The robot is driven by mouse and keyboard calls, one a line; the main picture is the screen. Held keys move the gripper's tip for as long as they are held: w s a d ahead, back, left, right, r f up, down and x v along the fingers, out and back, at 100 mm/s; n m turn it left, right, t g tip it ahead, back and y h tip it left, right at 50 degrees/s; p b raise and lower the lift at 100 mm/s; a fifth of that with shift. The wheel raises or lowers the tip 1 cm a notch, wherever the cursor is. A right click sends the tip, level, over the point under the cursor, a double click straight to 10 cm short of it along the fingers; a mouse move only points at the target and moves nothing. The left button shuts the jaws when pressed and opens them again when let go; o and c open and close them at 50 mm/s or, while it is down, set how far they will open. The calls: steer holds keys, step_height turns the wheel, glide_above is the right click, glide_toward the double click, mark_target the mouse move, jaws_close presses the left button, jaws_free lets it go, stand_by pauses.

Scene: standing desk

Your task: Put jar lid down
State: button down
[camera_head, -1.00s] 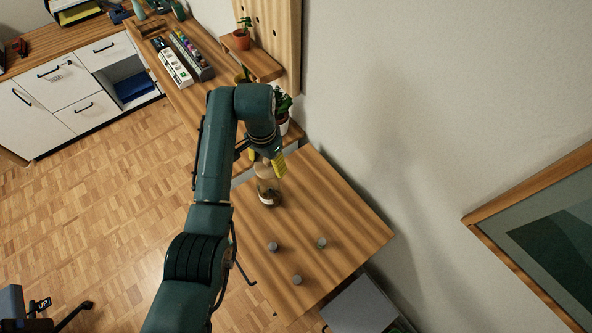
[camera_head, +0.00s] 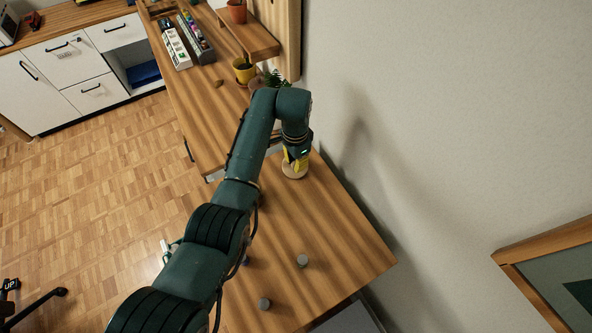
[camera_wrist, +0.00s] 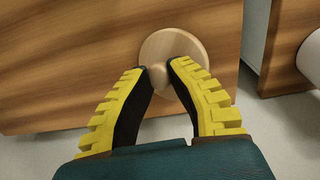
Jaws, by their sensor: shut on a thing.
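The jar lid (camera_head: 294,171) is a round pale wooden disc with a small knob. My gripper (camera_head: 294,158), with yellow fingers, is over it near the back edge of the desk (camera_head: 340,235). In the wrist view the lid (camera_wrist: 188,46) sits just beyond my fingertips (camera_wrist: 159,70), which are shut on its knob. The lid is at or very close to the wooden top; I cannot tell whether it touches. The glass jar is not visible now; my arm covers that part of the desk.
Small grey cylinders (camera_head: 303,261) stand on the near part of the desk. A yellow pot (camera_head: 244,70) and a green plant (camera_head: 276,79) are beyond my gripper. The wall is close on the right. The desk's right middle is clear.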

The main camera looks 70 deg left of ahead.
step_height(320, 180, down, 4)
steer(key=shift+f+b, duration=0.2)
steer(key=shift+b, duration=0.15)
steer(key=shift+c, duration=0.4)
jaws_free()
steer(key=shift+d, duration=0.2)
steer(key=shift+a+r, duration=0.1)
steer(key=shift+a+r, duration=0.1)
steer(key=shift+r, duration=0.15)
step_height(320, 180, up, 12)
steer(key=shift+p, duration=0.9)
